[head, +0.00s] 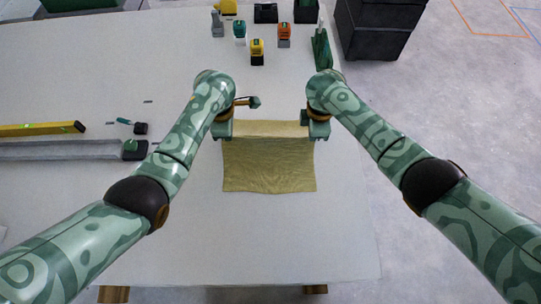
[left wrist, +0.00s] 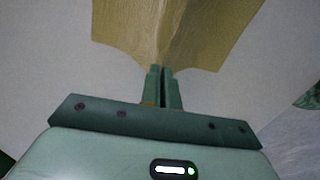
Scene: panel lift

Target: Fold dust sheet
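The dust sheet (head: 268,168) is a tan cloth lying on the white table in the middle of the head view, with a raised or folded band along its far edge. My left gripper (head: 223,138) is at its far left corner and my right gripper (head: 317,137) is at its far right corner. In the left wrist view the left fingers (left wrist: 162,88) are close together, with the sheet (left wrist: 165,30) bunched to a point between their tips. The right fingertips are mostly hidden by the wrist in the head view.
On the white table (head: 190,265), a yellow level (head: 30,129) and a long grey item (head: 65,150) lie at left. Several power tools stand at the back, including an orange one (head: 284,32). Black cases (head: 378,28) stand beyond the table at back right. The table's front is clear.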

